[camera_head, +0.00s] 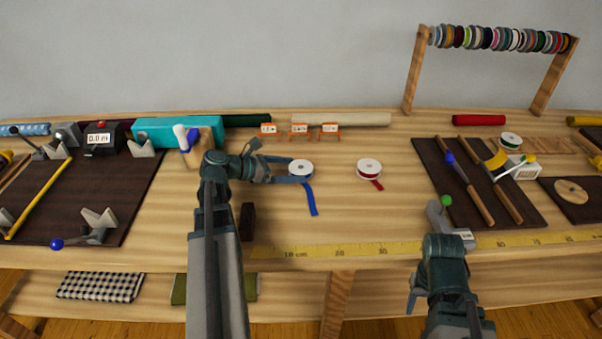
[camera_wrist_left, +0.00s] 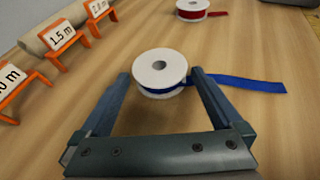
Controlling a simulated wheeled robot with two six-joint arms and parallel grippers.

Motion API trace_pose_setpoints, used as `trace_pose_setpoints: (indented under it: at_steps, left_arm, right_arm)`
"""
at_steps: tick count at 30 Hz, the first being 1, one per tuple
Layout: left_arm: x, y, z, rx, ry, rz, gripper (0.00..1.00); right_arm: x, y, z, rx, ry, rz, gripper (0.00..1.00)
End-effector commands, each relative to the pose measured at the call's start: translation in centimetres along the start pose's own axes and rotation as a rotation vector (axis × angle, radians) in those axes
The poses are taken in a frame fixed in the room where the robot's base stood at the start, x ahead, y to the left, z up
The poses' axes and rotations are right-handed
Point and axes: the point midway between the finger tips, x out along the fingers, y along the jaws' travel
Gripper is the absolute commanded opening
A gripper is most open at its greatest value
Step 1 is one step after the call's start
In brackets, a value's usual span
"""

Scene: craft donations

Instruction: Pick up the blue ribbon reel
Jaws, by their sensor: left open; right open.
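The blue ribbon reel (camera_head: 301,168) has white flanges and lies flat on the wooden table, its blue ribbon tail trailing toward the front edge. My left gripper (camera_head: 293,170) is open at table level. In the left wrist view the reel (camera_wrist_left: 160,70) sits between the tips of my left gripper's fingers (camera_wrist_left: 160,82), one on each side; I cannot tell whether either finger touches it. My right gripper (camera_head: 412,300) is low at the front of the table, away from the reel; its fingers are only partly visible.
A red ribbon reel (camera_head: 369,167) lies to the right of the blue one. Orange length signs (camera_head: 299,131) stand behind. A yellow measuring tape (camera_head: 350,249) runs along the front edge. A dark mat (camera_head: 430,160) with rods lies to the right.

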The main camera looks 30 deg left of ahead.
Motion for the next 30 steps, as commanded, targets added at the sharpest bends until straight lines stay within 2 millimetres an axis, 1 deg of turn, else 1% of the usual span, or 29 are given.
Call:
trace_pose_setpoints:
  at_steps: [1,3,9,11,12,20,21,30]
  left_arm:
    - [0.90,-0.03,-0.26,0.002,0.000,-0.003,1.00]
    - [1.37,0.00,-0.17,0.001,0.000,0.000,1.00]
    - [1.39,-0.01,-0.02,0.000,0.000,0.001,1.00]
    - [1.38,-0.02,-0.02,0.000,0.000,0.001,0.91]
    - [1.37,-0.02,-0.02,0.000,0.000,0.000,0.84]
    - [1.36,-0.02,-0.03,0.000,0.000,0.000,0.37]
    - [1.36,-0.02,-0.02,0.000,0.000,0.000,0.34]
    - [1.35,-0.03,0.09,0.000,0.000,0.000,0.34]
  right_arm:
    - [0.57,-0.06,-0.03,0.000,0.000,0.000,0.50]
    - [0.67,-0.06,-0.04,0.000,0.000,0.000,0.50]
    - [0.55,-0.05,-0.03,0.000,0.000,0.000,0.50]
    - [0.55,-0.05,-0.03,0.000,0.000,0.000,0.50]
    - [0.54,-0.05,-0.03,0.000,0.000,0.000,0.50]
    - [0.55,-0.05,-0.03,0.000,0.000,0.000,0.50]
    - [0.54,-0.05,-0.03,0.000,0.000,0.000,0.50]
    - [0.44,-0.04,-0.03,0.000,0.000,0.000,0.50]
